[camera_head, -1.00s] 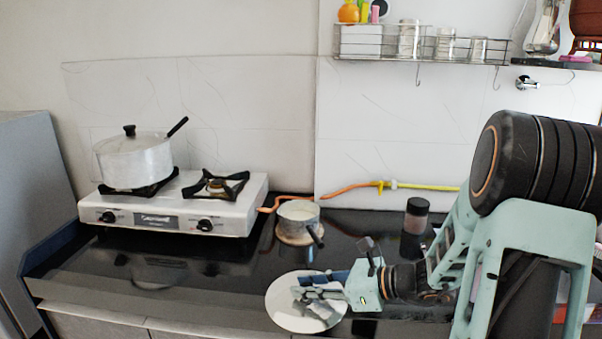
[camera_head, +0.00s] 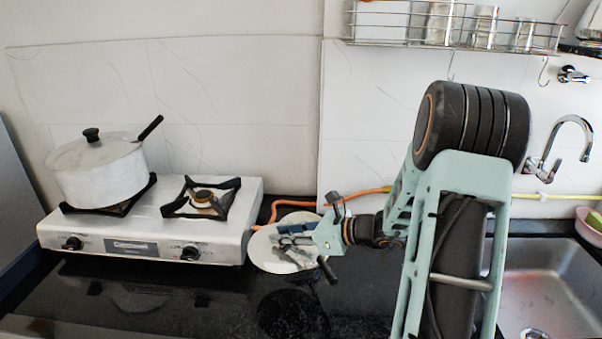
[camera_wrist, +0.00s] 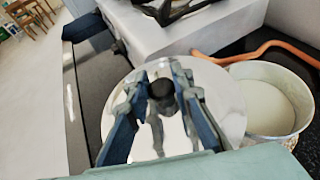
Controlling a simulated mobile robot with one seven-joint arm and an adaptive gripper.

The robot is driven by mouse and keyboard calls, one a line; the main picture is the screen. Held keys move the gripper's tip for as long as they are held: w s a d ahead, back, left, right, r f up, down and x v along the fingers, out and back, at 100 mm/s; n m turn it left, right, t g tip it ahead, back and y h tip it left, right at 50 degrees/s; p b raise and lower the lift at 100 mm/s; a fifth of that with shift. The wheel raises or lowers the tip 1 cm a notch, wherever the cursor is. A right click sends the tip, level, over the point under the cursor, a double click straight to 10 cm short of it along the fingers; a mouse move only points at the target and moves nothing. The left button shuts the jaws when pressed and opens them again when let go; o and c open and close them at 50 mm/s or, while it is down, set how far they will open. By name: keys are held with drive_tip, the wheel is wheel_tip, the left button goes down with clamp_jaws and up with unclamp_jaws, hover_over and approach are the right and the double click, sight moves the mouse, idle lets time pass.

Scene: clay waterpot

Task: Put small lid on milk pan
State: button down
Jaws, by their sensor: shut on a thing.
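The small lid is a shiny round disc (camera_head: 268,258) with a black knob (camera_wrist: 161,89). My gripper (camera_head: 284,236) is shut on the knob; in the wrist view its blue fingers (camera_wrist: 160,82) stand on either side of it. The milk pan (camera_wrist: 267,100), small with a pale inside, is right of the lid in the wrist view. The lid overlaps the pan's left edge there, and most of the pan's opening shows. In the head view the lid and gripper hide much of the pan; its dark handle (camera_head: 328,270) shows. I cannot tell whether they touch.
A white two-burner stove (camera_head: 150,235) stands left of the lid, with a large lidded pot (camera_head: 103,175) on its left burner. An orange hose (camera_head: 272,208) runs behind the pan. A sink (camera_head: 555,290) is at the right. The black counter in front is mostly clear.

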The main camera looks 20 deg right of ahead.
drive_tip(key=w+d+r+m+t+h+p, duration=0.25)
drive_tip(key=w+d+r+p, duration=0.35)
drive_tip(key=w+d+p, duration=0.4)
wheel_tip(320, 180, down, 9)
drive_tip(key=w+m+b, duration=0.1)
drive_tip(key=b, duration=0.8)
drive_tip(key=shift+w+a+h, duration=0.15)
drive_tip(key=shift+a+h, duration=0.2)
drive_tip(key=shift+a, duration=0.1)
drive_tip(key=shift+f+b, duration=0.4)
drive_tip(key=shift+f, duration=0.1)
drive_tip(key=shift+f+b, duration=0.3)
drive_tip(key=shift+b, duration=0.05)
drive_tip(key=c, duration=1.6)
unclamp_jaws()
drive_tip(key=shift+r, duration=0.1)
